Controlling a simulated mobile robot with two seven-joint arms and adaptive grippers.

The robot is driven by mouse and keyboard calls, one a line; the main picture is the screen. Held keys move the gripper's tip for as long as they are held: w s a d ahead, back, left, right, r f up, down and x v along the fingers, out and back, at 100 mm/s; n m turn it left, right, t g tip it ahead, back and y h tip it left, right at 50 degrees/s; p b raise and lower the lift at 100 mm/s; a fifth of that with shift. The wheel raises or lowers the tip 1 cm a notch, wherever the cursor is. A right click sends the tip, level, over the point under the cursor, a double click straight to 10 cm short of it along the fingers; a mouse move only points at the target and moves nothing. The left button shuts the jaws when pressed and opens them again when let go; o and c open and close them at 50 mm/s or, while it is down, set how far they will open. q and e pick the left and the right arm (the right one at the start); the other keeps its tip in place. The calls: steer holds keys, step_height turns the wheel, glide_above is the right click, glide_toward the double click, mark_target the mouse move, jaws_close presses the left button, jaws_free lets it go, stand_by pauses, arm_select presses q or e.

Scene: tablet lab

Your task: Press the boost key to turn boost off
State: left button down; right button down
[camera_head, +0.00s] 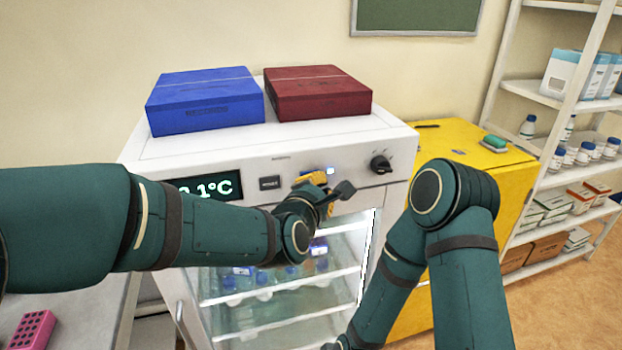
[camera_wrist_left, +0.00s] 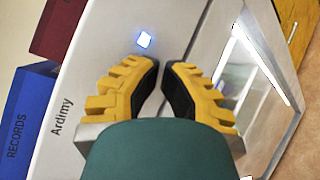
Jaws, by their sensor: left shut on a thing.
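A small square key glowing blue-white shows on the white front panel in the left wrist view (camera_wrist_left: 143,40); its label is not readable. In the head view, a blue glow (camera_head: 331,171) shows just above my left gripper (camera_head: 328,193), which partly covers the panel there. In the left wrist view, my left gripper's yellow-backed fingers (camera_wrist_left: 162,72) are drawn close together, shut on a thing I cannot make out. The lit key lies beyond the tips, slightly left, uncovered. Contact with the panel cannot be told. My right gripper is out of view.
The white glass-door fridge (camera_head: 400,134) carries a blue box (camera_head: 205,100) and a dark red box (camera_head: 318,92) on top. Its front has a green display (camera_head: 212,188), a dark button (camera_head: 270,183) and a black knob (camera_head: 380,164). A yellow cabinet (camera_head: 460,140) stands at right.

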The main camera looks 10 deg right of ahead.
arm_select(q)
steer(key=shift+w, duration=0.15)
steer(key=shift+s, duration=0.2)
steer(key=shift+s+b, duration=0.35)
steer(key=shift+b, duration=0.15)
steer(key=shift+s, duration=0.1)
steer(key=s+b, duration=0.1)
steer(key=s, duration=0.5)
steer(key=shift+d, duration=0.1)
stand_by(0.3)
